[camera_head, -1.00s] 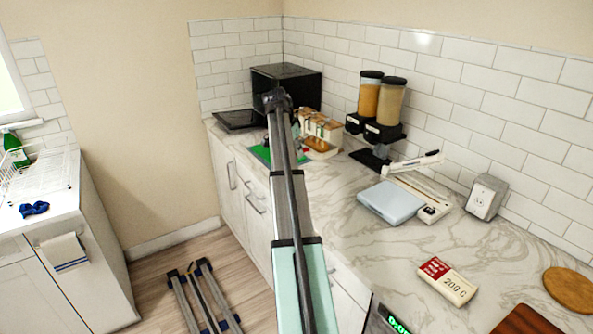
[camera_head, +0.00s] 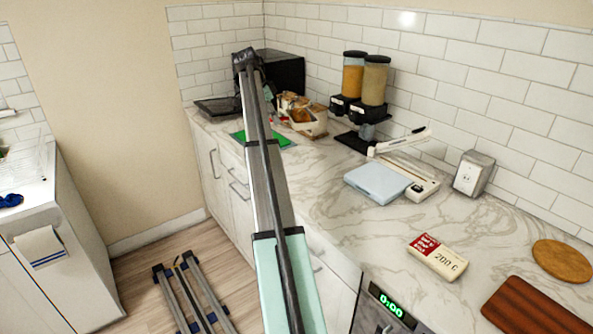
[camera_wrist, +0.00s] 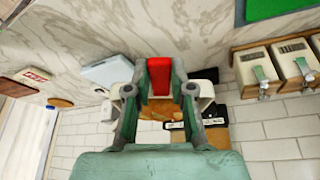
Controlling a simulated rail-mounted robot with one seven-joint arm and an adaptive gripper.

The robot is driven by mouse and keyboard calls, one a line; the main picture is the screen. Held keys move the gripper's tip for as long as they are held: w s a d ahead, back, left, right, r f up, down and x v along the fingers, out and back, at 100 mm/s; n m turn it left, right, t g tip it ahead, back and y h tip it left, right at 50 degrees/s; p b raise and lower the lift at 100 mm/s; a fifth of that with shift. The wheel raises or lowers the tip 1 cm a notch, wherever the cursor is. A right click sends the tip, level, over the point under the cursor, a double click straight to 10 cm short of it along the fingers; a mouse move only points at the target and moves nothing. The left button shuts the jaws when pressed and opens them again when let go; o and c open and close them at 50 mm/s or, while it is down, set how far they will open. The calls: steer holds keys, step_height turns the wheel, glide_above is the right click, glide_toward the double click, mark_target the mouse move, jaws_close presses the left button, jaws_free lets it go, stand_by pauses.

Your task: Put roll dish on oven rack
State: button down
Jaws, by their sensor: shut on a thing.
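The roll dish (camera_head: 318,128) is a pale dish with brown rolls, beside the far end of my arm in the head view. In the wrist view its pale sides show on both sides of the fingers, with a brown roll (camera_wrist: 154,113) between them. My gripper (camera_wrist: 159,88) is shut on the dish; the exact grip point is hard to see. In the head view the arm hides much of the gripper. The black oven (camera_head: 285,75) stands in the back corner, behind the dish. A dark flat panel (camera_head: 215,106) lies to its left. The oven rack is not visible.
A green mat (camera_head: 262,139) lies near the dish. Pale bins with green scoops (camera_wrist: 262,68) show in the wrist view. Two cereal dispensers (camera_head: 364,85) and a pale blue scale-like slab (camera_head: 377,183) stand to the right. The middle counter is mostly clear.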

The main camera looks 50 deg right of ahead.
step_height(320, 180, down, 20)
steer(key=p, duration=0.4)
steer(key=shift+r, duration=0.1)
stand_by(0.3)
steer(key=c, duration=1)
jaws_free()
